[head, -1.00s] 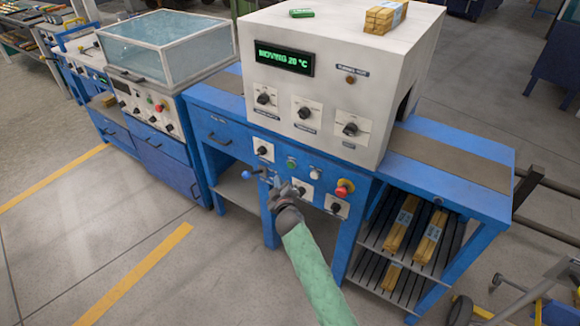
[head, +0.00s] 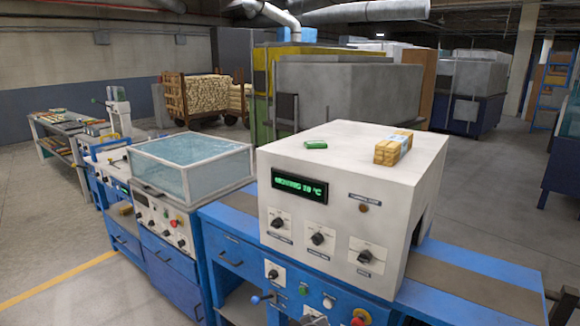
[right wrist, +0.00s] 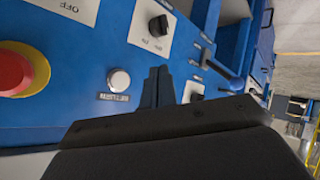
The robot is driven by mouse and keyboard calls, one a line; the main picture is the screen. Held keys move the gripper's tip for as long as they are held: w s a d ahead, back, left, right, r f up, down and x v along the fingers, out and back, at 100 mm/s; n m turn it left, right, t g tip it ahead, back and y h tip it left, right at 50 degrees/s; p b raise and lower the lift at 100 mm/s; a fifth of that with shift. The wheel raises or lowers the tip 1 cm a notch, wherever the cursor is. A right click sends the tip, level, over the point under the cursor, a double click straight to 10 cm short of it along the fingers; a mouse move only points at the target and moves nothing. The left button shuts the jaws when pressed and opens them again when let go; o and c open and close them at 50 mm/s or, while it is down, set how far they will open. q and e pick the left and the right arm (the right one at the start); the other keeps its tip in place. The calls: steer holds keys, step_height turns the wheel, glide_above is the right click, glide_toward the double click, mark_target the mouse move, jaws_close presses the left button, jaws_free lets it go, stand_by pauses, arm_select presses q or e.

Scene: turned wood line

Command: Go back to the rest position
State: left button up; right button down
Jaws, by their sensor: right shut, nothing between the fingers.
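My right gripper (right wrist: 158,88) shows in the right wrist view with its two dark fingers together and nothing between them. It is in front of the blue control panel (right wrist: 85,85), close to a white push button (right wrist: 119,80) and a black rotary knob (right wrist: 158,25). I cannot tell whether the fingertips touch the panel. In the head view the right gripper cannot be made out at the bottom edge. My left gripper is in neither current view.
A white machine housing (head: 335,190) with a green display stands on a blue conveyor bench (head: 480,290). A red emergency button (right wrist: 20,72) sits beside my right gripper. A glass-covered tank (head: 190,165) stands to the left. Open floor (head: 50,235) lies at far left.

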steer(key=s+d+f+m+g, duration=0.1)
steer(key=s+d+f+g, duration=0.2)
steer(key=s, duration=1.2)
steer(key=s+d+f+m+g+y, duration=0.1)
steer(key=s+d+f+g, duration=0.2)
steer(key=s+f, duration=0.4)
steer(key=s+d+f+g, duration=0.3)
steer(key=s+f, duration=0.2)
steer(key=s, duration=1.8)
steer(key=shift+s+f+m+g+y, duration=0.3)
steer(key=shift+s+m+y, duration=0.05)
steer(key=shift+m+y, duration=0.05)
steer(key=shift+d, duration=0.1)
stand_by(1.6)
